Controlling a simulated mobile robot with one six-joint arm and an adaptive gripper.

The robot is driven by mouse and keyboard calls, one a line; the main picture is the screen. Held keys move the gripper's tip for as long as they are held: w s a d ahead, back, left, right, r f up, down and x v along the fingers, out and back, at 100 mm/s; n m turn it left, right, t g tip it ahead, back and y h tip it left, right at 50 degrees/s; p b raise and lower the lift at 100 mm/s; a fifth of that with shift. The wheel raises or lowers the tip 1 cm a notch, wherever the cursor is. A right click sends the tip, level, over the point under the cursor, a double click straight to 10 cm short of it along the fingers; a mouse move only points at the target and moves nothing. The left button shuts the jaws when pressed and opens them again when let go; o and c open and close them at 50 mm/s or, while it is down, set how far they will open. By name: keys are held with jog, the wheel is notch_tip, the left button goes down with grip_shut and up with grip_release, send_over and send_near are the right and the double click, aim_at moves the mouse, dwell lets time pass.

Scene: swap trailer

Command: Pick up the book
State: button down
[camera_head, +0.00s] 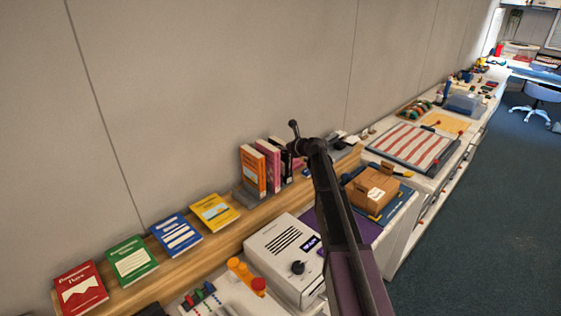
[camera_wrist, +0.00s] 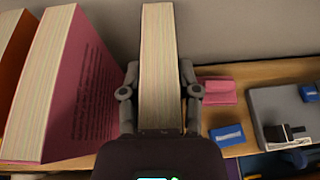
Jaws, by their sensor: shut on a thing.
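A thick book (camera_wrist: 159,60) stands upright in the wrist view, with its cream page edges facing the camera. My gripper (camera_wrist: 160,92) is shut on this book, with one finger on each side. The book's covers are mostly hidden by the viewing angle and the fingers. In the head view my dark arm reaches the row of upright books, and my gripper's fingers cannot be made out there. A dark-spined book (camera_head: 284,158) stands beside my arm at the right end of that row.
A pink book (camera_wrist: 75,85) and an orange book (camera_head: 253,172) stand left of the held book. A white box (camera_head: 283,255) and a cardboard box (camera_head: 371,190) sit in front.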

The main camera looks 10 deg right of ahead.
jog(key=shift+r, duration=0.1)
dwell(0.3)
jog(key=shift+s+d+r+p, duration=0.15)
jog(key=shift+r+p, duration=0.4)
jog(key=shift+p, duration=0.1)
notch_tip(320, 180, up, 6)
jog(key=p, duration=0.6)
jog(key=shift+r, duration=0.2)
jog(key=s+d, duration=1.1)
jog(key=s, duration=0.5)
jog(key=shift+d+f, duration=0.3)
jog(key=shift+f, duration=0.15)
